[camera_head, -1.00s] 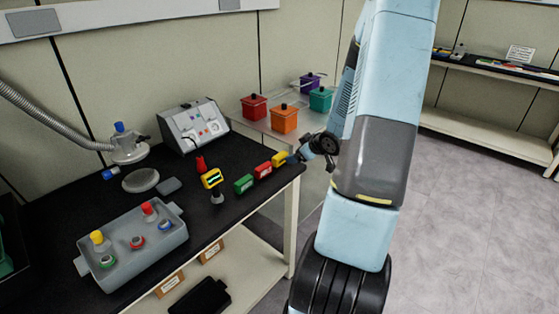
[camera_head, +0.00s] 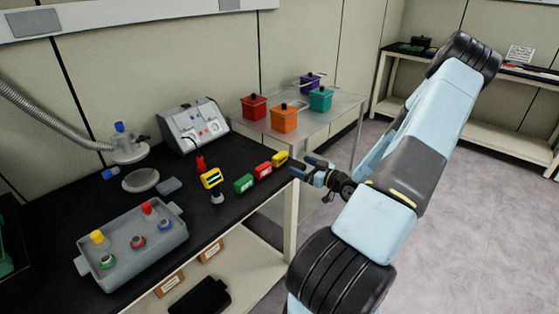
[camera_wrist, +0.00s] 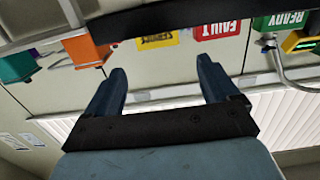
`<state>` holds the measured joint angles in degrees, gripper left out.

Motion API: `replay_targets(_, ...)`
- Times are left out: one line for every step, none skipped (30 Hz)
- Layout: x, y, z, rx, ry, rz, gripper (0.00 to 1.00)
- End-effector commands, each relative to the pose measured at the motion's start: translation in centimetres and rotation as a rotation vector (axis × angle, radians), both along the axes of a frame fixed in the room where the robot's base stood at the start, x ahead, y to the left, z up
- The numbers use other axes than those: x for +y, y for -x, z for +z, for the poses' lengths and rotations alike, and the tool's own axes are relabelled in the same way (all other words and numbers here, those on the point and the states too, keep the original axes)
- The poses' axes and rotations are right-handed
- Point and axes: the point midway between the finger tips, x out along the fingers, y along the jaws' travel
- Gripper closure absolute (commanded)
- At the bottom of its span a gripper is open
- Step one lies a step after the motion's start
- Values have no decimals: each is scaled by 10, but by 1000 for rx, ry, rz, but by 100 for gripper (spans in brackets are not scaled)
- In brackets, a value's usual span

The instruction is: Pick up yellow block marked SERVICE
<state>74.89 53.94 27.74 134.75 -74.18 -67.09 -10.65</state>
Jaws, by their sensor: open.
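The yellow block marked SERVICE (camera_head: 280,158) stands at the right end of a row on the black bench, near its right edge. In the wrist view the yellow block (camera_wrist: 157,41) appears upside down, its lettering partly readable, in line with the gap between my fingers. My gripper (camera_head: 307,168) is just right of the block, beyond the bench corner, fingers pointing towards it. In the wrist view my gripper (camera_wrist: 162,70) has its two fingers well apart with nothing between them. The block is beyond the fingertips.
The red FAULT block (camera_head: 263,170) stands close left of the yellow one, then the green READY block (camera_head: 243,183). A yellow-framed device (camera_head: 211,179) is further left. Orange (camera_head: 284,119) and teal (camera_head: 320,98) lidded boxes stand on a side table behind. Open floor lies to the right.

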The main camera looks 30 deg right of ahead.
Motion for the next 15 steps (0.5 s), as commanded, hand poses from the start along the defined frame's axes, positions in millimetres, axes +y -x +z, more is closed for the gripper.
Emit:
replay_targets(5, -9, 0, -1, -1, 4, 12)
replay_targets(6, -14, -1, -1, 0, 3, 12)
replay_targets(8, -21, -1, -1, 2, 4, 12)
replay_targets(10, -26, -1, 0, 2, 4, 12)
replay_targets(12, -31, -2, 1, 1, 3, 12)
replay_targets(14, -36, -2, 0, 1, 3, 12)
replay_targets(15, -40, -2, 0, 1, 3, 12)
replay_targets(17, -44, -2, 1, 1, 2, 12)
replay_targets(18, -49, -3, 1, 1, 2, 12)
replay_targets(19, -51, -3, 2, 2, 2, 12)
replay_targets(19, -54, -3, 2, 2, 1, 12)
replay_targets(20, -56, -3, 3, 1, 1, 12)
replay_targets(20, -57, -3, 3, 1, 0, 12)
replay_targets(21, -58, -3, 3, 1, 0, 12)
replay_targets(21, -59, -3, 3, 1, 0, 12)
